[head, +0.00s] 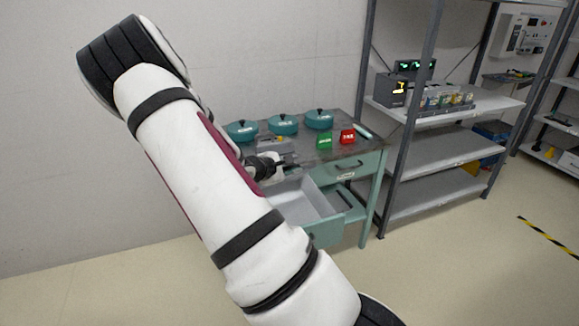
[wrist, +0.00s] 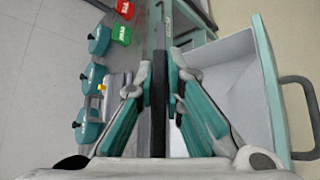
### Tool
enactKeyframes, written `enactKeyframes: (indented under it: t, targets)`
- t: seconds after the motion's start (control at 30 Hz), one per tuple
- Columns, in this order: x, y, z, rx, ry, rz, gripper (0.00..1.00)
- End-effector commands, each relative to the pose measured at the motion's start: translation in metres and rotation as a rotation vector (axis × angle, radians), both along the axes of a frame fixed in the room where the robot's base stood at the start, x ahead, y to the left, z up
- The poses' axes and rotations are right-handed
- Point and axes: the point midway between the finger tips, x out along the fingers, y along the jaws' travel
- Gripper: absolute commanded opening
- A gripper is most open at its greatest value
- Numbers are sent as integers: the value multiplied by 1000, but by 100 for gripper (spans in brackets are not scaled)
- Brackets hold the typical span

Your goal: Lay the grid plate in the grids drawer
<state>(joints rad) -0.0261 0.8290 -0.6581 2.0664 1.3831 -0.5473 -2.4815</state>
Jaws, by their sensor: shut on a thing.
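My gripper (wrist: 159,85) is shut on a thin dark plate (wrist: 159,120), seen nearly edge-on in the wrist view; I take it to be the grid plate. In the head view my gripper (head: 272,164) is over the bench's left part, partly behind my arm. An open drawer (head: 325,232) stands out from the bench below it, and its pale interior looks empty where visible. In the wrist view the open drawer (wrist: 268,90) lies just right of the fingers, and the plate is beside its left edge. I cannot read its label.
Teal lidded pots (head: 283,124) line the bench's back. A green block (head: 324,140) and a red block (head: 347,136) stand at its right. A shut drawer (head: 350,167) is right of the open one. A metal shelf rack (head: 420,145) stands further right.

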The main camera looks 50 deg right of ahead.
Motion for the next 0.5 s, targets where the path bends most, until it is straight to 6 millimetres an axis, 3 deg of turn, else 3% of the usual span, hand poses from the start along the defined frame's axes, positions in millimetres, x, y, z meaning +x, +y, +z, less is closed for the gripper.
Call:
enactKeyframes:
  t: [0.5]
  targets:
    - [15,-9,-45,-2,0,-1,0]
